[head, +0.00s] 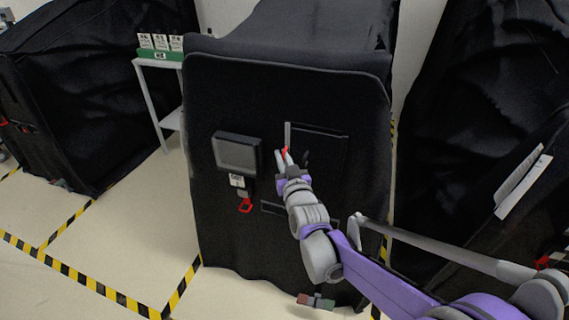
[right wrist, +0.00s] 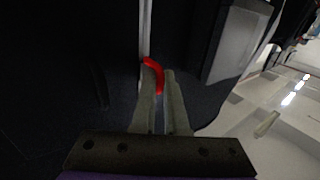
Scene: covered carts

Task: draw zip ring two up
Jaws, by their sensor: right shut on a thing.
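My right gripper (head: 283,155) is at the front of the middle black covered cart (head: 225,90). It is shut on a red ring (head: 285,150), which shows between and just beyond the fingertips. In the right wrist view the red ring (right wrist: 153,68) sits at the tips of the right gripper (right wrist: 160,76). A grey zip strip (head: 288,133) runs straight up from the ring on the black cover; the strip (right wrist: 146,30) also shows in the right wrist view. The fingers hide part of the ring. My left gripper is not in view.
A grey-framed panel (head: 237,152) is left of the gripper, with a white tag (head: 237,181) and another red ring (head: 244,205) below. Covered carts stand left (head: 85,85) and right (head: 480,120). A white side table (head: 158,62) holds a green box (head: 160,54).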

